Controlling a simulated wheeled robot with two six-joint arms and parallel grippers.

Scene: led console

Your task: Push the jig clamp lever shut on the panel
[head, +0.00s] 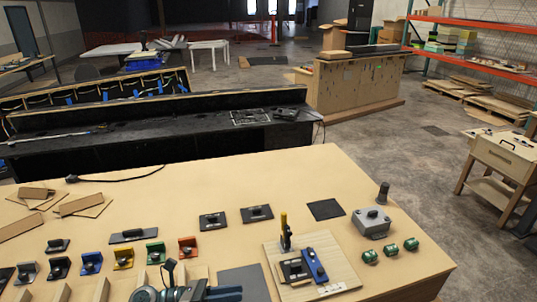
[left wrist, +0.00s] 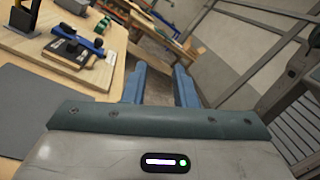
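The jig is a light wooden board (head: 343,274) on the right half of the table, also seen at upper left in the left wrist view (left wrist: 92,78). The clamp lever has a yellow handle (head: 284,222) and stands upright at the board's back left. A dark panel-like piece (head: 293,269) and a blue bar (head: 314,265) lie on the board; the blue bar shows in the left wrist view (left wrist: 77,38). My left gripper (head: 238,294) is at the bottom of the head view, left of the jig. Its blue fingers (left wrist: 160,88) are apart and empty. My right gripper is out of view.
A dark grey mat (head: 243,280) lies between my left gripper and the jig. Coloured brackets (head: 155,253) stand left of it. The table's back middle (head: 250,175) is clear.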

